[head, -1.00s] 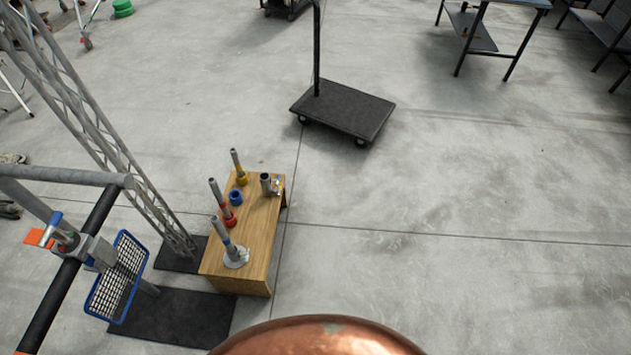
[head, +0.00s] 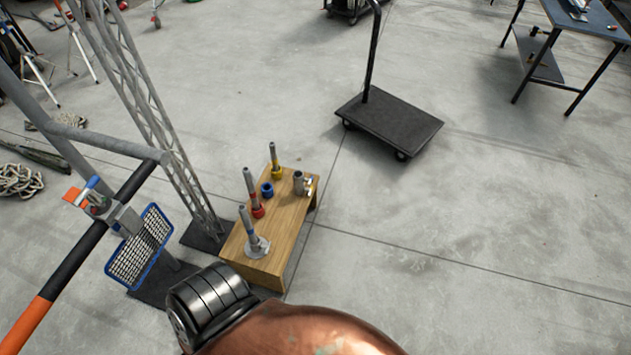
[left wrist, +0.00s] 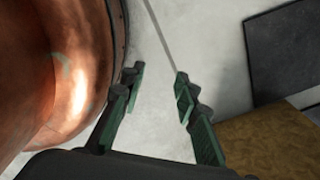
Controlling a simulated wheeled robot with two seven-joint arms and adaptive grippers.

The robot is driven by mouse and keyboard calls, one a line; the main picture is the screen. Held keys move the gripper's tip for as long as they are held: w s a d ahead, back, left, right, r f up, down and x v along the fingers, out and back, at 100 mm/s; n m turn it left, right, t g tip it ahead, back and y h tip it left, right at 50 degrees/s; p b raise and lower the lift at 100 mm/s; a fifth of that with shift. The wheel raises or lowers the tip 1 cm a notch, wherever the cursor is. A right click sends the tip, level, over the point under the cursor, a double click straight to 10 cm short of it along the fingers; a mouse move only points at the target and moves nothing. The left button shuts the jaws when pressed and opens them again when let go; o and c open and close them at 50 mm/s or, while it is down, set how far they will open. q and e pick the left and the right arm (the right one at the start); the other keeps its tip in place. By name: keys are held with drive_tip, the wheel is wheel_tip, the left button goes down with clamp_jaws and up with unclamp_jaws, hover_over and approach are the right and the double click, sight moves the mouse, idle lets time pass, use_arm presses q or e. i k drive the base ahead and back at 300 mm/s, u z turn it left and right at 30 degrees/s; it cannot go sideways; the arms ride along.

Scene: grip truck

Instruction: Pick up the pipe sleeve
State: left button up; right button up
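A wooden bench (head: 283,222) in the head view holds several small pipe parts. A short grey hollow cylinder (head: 298,183) stands upright near its far right corner, and a blue ring (head: 267,189) lies left of it. I cannot tell for sure which one is the pipe sleeve. Upright grey pipes stand along the left side, in a yellow collar (head: 278,173), a red collar (head: 258,211) and a pale round base (head: 257,247). My left gripper (left wrist: 157,78) is open and empty in the left wrist view, with green pads apart over floor. My right gripper is not in view.
A black platform truck (head: 390,122) stands beyond the bench. A lattice truss (head: 150,105) and a frame with a blue-rimmed mesh panel (head: 138,246) stand to its left. A dark worktable (head: 590,22) is at far right. The floor right of the bench is clear.

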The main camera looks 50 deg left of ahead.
sight(298, 175)
drive_tip(key=u, duration=0.05)
drive_tip(key=i, duration=2.8)
drive_tip(key=u, duration=3.95)
